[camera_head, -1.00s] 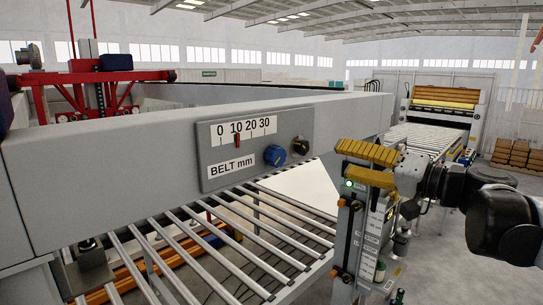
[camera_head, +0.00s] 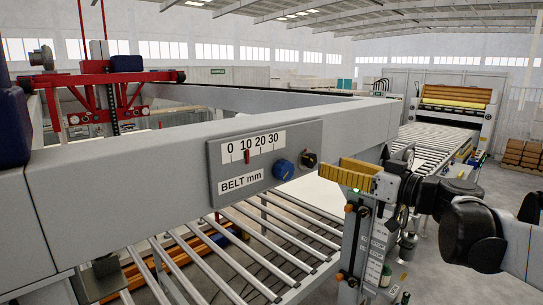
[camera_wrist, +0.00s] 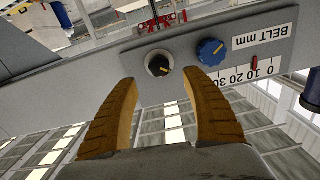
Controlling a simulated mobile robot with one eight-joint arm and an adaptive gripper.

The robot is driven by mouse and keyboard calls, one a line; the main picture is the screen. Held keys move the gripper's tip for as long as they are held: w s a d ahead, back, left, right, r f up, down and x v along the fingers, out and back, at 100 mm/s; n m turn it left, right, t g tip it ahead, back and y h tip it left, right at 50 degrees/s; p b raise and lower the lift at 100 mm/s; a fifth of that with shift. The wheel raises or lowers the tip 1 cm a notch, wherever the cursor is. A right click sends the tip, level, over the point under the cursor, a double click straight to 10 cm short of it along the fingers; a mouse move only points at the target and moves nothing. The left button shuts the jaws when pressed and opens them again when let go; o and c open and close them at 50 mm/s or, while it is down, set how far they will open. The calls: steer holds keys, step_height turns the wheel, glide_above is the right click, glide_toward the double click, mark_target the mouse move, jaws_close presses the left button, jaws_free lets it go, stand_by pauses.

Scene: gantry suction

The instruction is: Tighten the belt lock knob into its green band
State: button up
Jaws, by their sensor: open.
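The grey belt panel (camera_head: 222,172) is fixed on the side of a long grey beam. It carries a black knob (camera_head: 309,160), a blue knob (camera_head: 284,169), and a scale (camera_head: 262,149) whose red pointer stands near 10. Neither knob has a name label that I can read. My gripper (camera_head: 350,172) is open and empty, just right of the black knob in the head view. In the wrist view my gripper (camera_wrist: 160,78) has its yellow fingers spread, with the black knob (camera_wrist: 158,64) ahead between their tips, apparently untouched. I cannot make out a green band.
The grey beam (camera_head: 120,178) runs behind the panel, above a roller conveyor (camera_head: 250,240). A red gantry frame (camera_head: 110,75) is at the back left.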

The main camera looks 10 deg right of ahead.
mark_target(314, 161)
steer(key=p+x, duration=0.1)
steer(key=x, duration=0.6)
steer(key=shift+w+a, duration=0.1)
steer(key=shift+w, duration=0.05)
steer(key=c, duration=1.2)
